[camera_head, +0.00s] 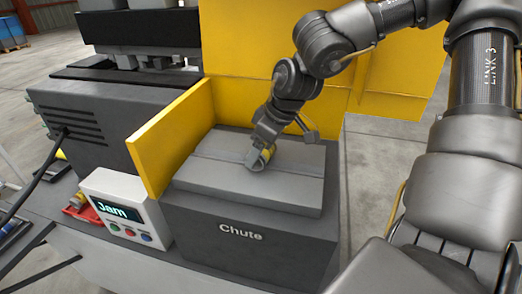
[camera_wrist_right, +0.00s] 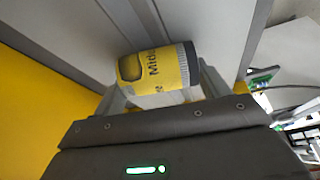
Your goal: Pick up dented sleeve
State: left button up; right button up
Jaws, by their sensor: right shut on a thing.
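The sleeve (camera_wrist_right: 160,70) is a short yellow cylinder with dark lettering, a grey band at one end and a dark oval patch that may be the dent. My right gripper (camera_wrist_right: 163,92) is shut on it, one finger at each end. I cannot tell whether the sleeve touches that top. My left gripper is not in view.
A yellow guard panel (camera_head: 165,145) stands along the chute's left side, and a taller yellow panel (camera_head: 235,50) rises behind it. A display box (camera_head: 125,207) reading "Jam" stands left of the chute. A red tray (camera_head: 85,212) lies farther left.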

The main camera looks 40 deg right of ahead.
notch_tip(320, 180, up, 9)
jog(key=shift+r+b, duration=0.1)
jog(key=shift+b, duration=1.15)
jog(key=shift+r, duration=0.4)
